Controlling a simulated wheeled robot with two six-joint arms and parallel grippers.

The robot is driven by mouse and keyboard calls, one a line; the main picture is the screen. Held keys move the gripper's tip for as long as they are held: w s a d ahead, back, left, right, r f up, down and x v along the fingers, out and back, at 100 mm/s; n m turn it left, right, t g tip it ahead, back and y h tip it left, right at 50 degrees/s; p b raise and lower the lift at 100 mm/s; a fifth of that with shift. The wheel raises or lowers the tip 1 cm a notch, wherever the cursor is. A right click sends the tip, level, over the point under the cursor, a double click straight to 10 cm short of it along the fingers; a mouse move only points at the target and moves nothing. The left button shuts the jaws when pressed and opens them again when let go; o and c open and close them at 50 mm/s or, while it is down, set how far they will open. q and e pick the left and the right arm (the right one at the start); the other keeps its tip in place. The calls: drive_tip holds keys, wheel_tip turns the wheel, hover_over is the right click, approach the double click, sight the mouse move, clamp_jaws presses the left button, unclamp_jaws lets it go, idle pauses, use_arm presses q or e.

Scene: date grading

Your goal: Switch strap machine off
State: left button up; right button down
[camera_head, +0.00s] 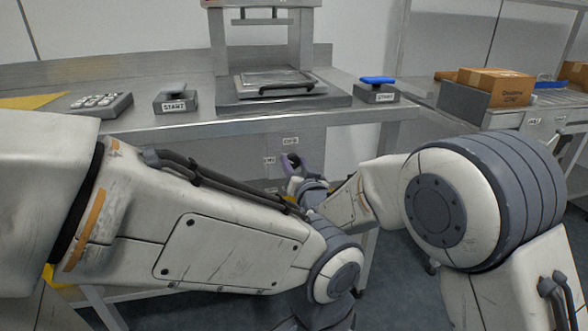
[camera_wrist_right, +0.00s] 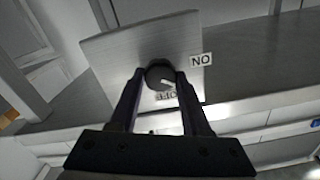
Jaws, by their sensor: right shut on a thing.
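In the right wrist view a dark round knob (camera_wrist_right: 158,72) with a short white mark sits on a grey metal plate (camera_wrist_right: 112,50). The plate shows upside down, with an ON label (camera_wrist_right: 201,60) to the right and an OFF label (camera_wrist_right: 172,97) below the knob. The white mark slants to the lower right, between the labels. My right gripper (camera_wrist_right: 163,82) is shut on the knob, one finger on each side. In the head view my right gripper (camera_head: 290,163) is at the labelled panel (camera_head: 250,158) under the bench. My left gripper is out of view.
The metal bench (camera_head: 215,124) above carries a press-like machine (camera_head: 283,100), a START block (camera_head: 175,102) and a blue-topped START block (camera_head: 378,92). A keypad (camera_head: 100,104) stands at left. Cardboard boxes (camera_head: 496,86) are at right. My left forearm crosses the front of the bench.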

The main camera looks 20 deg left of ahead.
drive_tip(key=m+b, duration=0.2)
drive_tip(key=m, duration=0.3)
drive_tip(key=shift+d+f+m+b, duration=0.1)
drive_tip(key=shift+f+m+b, duration=0.05)
drive_tip(key=shift+m+b, duration=0.2)
drive_tip(key=m+b, duration=0.2)
drive_tip(key=m, duration=0.3)
drive_tip(key=shift+b, duration=0.4)
drive_tip(key=shift+c, duration=1.8)
unclamp_jaws()
drive_tip(key=p+v, duration=0.2)
drive_tip(key=v, duration=0.8)
drive_tip(key=shift+s+d, duration=0.2)
drive_tip(key=shift+d, duration=0.05)
